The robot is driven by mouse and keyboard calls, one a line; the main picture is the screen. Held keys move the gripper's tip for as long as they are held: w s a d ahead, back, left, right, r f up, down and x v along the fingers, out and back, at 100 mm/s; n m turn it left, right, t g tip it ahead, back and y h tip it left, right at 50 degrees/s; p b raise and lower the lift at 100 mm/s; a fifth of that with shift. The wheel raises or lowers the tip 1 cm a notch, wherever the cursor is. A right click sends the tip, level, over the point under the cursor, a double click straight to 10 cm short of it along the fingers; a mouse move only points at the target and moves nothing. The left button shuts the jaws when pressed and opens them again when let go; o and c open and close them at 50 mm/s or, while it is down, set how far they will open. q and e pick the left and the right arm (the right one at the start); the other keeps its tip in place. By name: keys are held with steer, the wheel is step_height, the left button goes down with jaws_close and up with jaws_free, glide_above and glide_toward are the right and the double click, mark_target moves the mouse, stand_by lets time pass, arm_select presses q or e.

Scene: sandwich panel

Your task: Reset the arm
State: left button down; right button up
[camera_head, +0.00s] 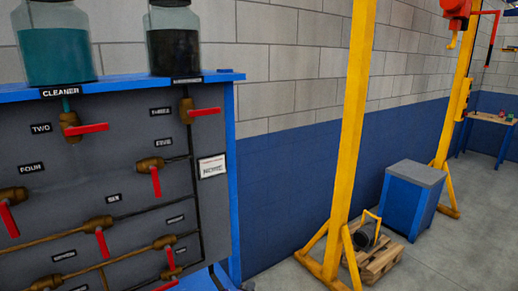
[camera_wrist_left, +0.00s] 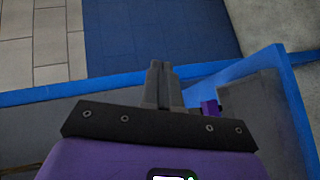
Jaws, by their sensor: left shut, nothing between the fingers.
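My left gripper (camera_wrist_left: 161,68) shows in the left wrist view, its two grey fingers shut together with nothing between them. It points towards the blue lower wall, above a blue frame edge (camera_wrist_left: 105,82). Whether it touches that edge I cannot tell. In the head view I cannot clearly make out either gripper. The grey panel (camera_head: 110,190) fills the left of the head view, with brass valves and red handles, such as the one under the CLEANER jar (camera_head: 86,128) and another at the upper right (camera_head: 205,111). My right gripper is not in view.
A teal jar (camera_head: 56,55) and a dark jar (camera_head: 174,45) stand on the panel's blue top. To the right are a yellow post (camera_head: 347,130), a wooden pallet (camera_head: 378,262), a blue cabinet (camera_head: 405,205) and a far table (camera_head: 490,117). Grey floor (camera_head: 450,250) is open at right.

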arm_select(q)
steer(key=s+a+f+m+g+p, duration=0.15)
steer(key=s+f+m+g, duration=0.3)
steer(key=s+f, duration=0.5)
steer(key=s+a+f+m+g, duration=0.1)
steer(key=s+f+m+g, duration=0.1)
steer(key=s, duration=0.7)
steer(key=s+a+f+m+g+p, duration=0.1)
steer(key=s+f+g, duration=0.3)
steer(key=s, duration=0.5)
steer(key=s+a+f+m+g+p, duration=0.1)
steer(key=s+a+f+m+g, duration=0.2)
steer(key=s, duration=0.6)
steer(key=shift+f, duration=0.45)
